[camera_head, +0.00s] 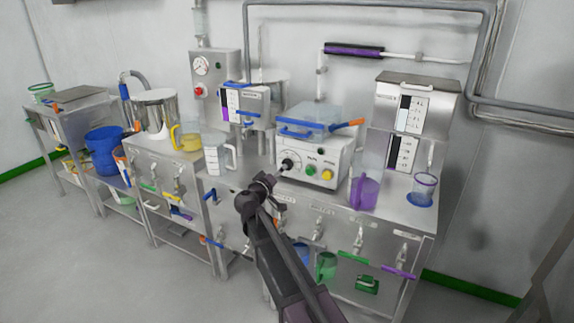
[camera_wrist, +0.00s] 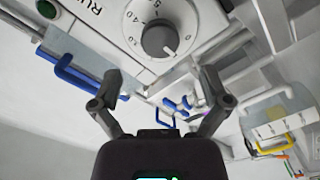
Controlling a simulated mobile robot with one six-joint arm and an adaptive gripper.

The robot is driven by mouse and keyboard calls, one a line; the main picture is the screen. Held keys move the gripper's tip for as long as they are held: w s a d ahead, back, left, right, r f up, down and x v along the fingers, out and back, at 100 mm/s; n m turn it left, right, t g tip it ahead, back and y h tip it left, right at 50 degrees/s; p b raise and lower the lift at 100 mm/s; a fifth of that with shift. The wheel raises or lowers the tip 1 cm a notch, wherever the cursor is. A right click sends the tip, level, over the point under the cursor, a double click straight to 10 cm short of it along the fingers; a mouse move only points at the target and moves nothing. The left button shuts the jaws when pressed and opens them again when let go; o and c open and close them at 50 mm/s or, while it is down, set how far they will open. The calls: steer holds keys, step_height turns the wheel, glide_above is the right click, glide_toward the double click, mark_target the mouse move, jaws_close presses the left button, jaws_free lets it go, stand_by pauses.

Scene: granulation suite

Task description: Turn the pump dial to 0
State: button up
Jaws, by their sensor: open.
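The pump dial is a round grey knob (camera_wrist: 160,38) with a printed number scale, on the front of a white pump box (camera_head: 312,160). In the wrist view it is at the top middle, and a small line on the knob points down and right, near the scale's 0 end; I cannot read the exact setting. My gripper (camera_wrist: 160,80) is open and empty. Its fingers are apart, below the knob in the picture and not touching it. In the head view my gripper (camera_head: 277,181) is just in front of the box, near the dial (camera_head: 290,163).
Green (camera_head: 311,171) and yellow (camera_head: 327,174) buttons are right of the dial. Valves line the bench front. The floor at left is clear.

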mark_target(287, 163)
steer(key=shift+x, duration=3.4)
steer(key=c, duration=1.2)
